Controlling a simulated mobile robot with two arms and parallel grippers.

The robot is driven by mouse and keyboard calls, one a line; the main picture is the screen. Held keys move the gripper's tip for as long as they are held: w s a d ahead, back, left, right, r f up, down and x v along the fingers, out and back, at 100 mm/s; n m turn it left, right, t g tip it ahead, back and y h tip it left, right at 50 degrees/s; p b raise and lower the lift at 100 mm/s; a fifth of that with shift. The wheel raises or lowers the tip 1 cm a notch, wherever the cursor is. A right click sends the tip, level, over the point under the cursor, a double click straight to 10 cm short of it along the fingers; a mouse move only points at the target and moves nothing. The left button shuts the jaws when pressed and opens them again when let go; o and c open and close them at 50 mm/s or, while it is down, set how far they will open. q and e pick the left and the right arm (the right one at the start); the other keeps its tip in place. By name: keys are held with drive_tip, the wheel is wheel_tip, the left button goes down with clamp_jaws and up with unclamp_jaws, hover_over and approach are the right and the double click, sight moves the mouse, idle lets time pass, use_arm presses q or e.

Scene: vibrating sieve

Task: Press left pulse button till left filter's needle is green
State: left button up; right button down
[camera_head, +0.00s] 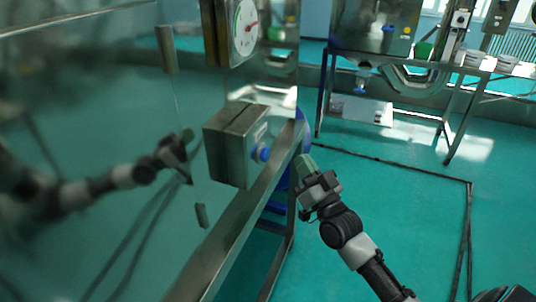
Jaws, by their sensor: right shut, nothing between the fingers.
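A dial gauge (245,28) with a white face sits on the upper part of the steel machine. Its needle looks red, and there is some green at the face's edge. A grey metal button box (228,150) is fixed to the machine's side below it. It carries a round blue button (263,155) on its right face. My right gripper (304,164) is shut and empty, a short way to the right of the blue button and apart from it in the picture. My left gripper is not in view.
The shiny machine wall (90,110) at left mirrors an arm. A steel frame rail (245,235) runs below the box. Another steel bench with equipment (375,55) stands at the back right. The green floor (400,215) at right is mostly open.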

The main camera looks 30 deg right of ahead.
drive_tip(key=shift+w+a, duration=1.65)
drive_tip(key=shift+w, duration=0.25)
idle(0.7)
drive_tip(key=shift+w+a, duration=0.25)
drive_tip(key=shift+w, duration=0.05)
drive_tip(key=shift+w+a, duration=0.3)
drive_tip(key=shift+w, duration=0.05)
idle(0.8)
idle(0.4)
drive_tip(key=shift+s+d+p, duration=0.3)
drive_tip(key=shift+s+d, duration=0.3)
drive_tip(key=shift+s, duration=0.1)
drive_tip(key=shift+s+d, duration=1.6)
drive_tip(key=shift+s, duration=0.3)
